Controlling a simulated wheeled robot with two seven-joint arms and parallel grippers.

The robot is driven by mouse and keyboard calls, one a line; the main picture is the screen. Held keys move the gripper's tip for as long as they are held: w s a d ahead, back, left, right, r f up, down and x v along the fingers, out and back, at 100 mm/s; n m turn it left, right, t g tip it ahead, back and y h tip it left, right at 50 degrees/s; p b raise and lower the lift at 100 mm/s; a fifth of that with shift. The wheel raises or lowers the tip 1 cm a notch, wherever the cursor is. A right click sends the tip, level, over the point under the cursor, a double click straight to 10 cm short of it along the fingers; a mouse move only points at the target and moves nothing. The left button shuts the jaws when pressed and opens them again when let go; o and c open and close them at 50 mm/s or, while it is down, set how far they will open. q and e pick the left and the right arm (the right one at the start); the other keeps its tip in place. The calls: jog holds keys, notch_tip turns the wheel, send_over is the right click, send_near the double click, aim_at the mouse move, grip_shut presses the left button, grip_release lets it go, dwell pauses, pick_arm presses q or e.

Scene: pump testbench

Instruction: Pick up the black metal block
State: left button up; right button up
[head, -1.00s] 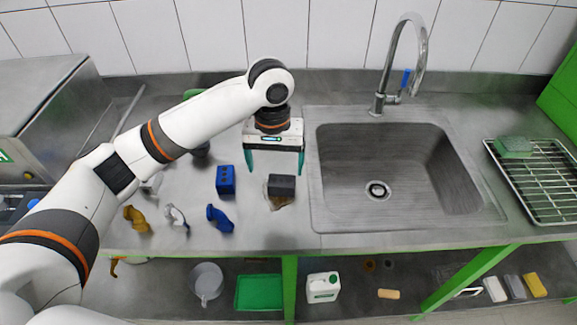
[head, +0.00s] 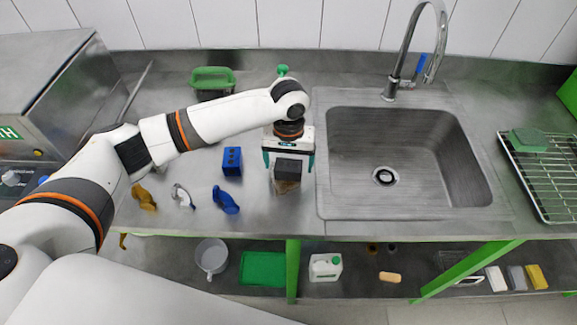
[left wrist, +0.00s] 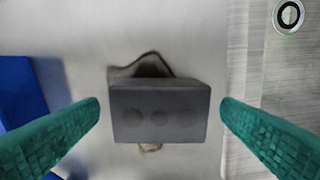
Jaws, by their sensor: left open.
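The black metal block (head: 288,169) sits on the steel counter, left of the sink. It seems to rest on a brownish thing that is mostly hidden beneath it. My left gripper (head: 289,164) is open above the block, with one green finger at each side. In the left wrist view the dark block (left wrist: 160,112) shows round marks on its face and lies between the open fingers (left wrist: 160,118), with a gap on both sides. My right gripper is not in view.
A blue block (head: 232,161) stands left of the gripper. A blue part (head: 225,200), a silver part (head: 182,196) and a yellow part (head: 144,198) lie further left. The sink (head: 405,165) is close on the right. A green container (head: 212,80) stands behind the arm.

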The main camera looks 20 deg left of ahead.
pick_arm(q)
jog(key=shift+f, duration=0.95)
jog(key=shift+c, duration=0.4)
jog(key=shift+r, duration=0.1)
jog(key=c, duration=1.2)
